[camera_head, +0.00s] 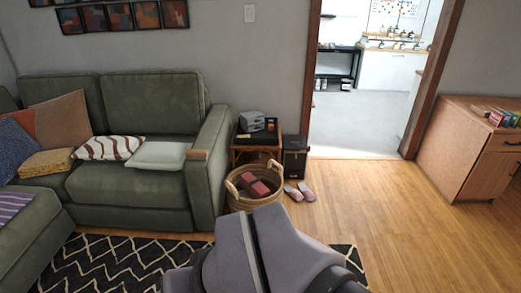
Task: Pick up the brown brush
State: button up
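A small brown block-like thing (197,154), which may be the brown brush, lies at the front end of the right arm of the green sofa (130,210). It is too small in the picture to make out bristles. My grey arm rises at the bottom middle of the head view, in front of the rug and close to the wicker basket. My gripper's fingers do not show.
A wicker basket (237,199) with dark red things stands right of the sofa, before a side table (242,157) and a black box (294,165). Pink slippers (292,193) lie beside it. Wooden floor (400,240) is clear toward the cabinet (460,160).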

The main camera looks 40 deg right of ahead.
aim_at(197, 155)
jog(key=z, duration=4)
jog(key=u, duration=3.3)
jog(key=l, duration=0.3)
jog(key=i+l+z, duration=0.1)
jog(key=l, duration=0.2)
jog(key=i+z, duration=0.1)
jog(key=i, duration=0.35)
jog(key=i+j+z, duration=0.1)
jog(key=i, duration=0.35)
jog(key=i+j+z, duration=0.1)
jog(key=i, duration=0.35)
jog(key=i+j, duration=0.25)
jog(key=i, duration=0.2)
jog(key=i+j+z, duration=0.15)
jog(key=i, duration=0.3)
jog(key=i+j, duration=0.1)
jog(key=j, duration=0.25)
jog(key=i+j+z, duration=0.1)
jog(key=j, duration=0.25)
jog(key=i+j, duration=0.15)
jog(key=j, duration=0.25)
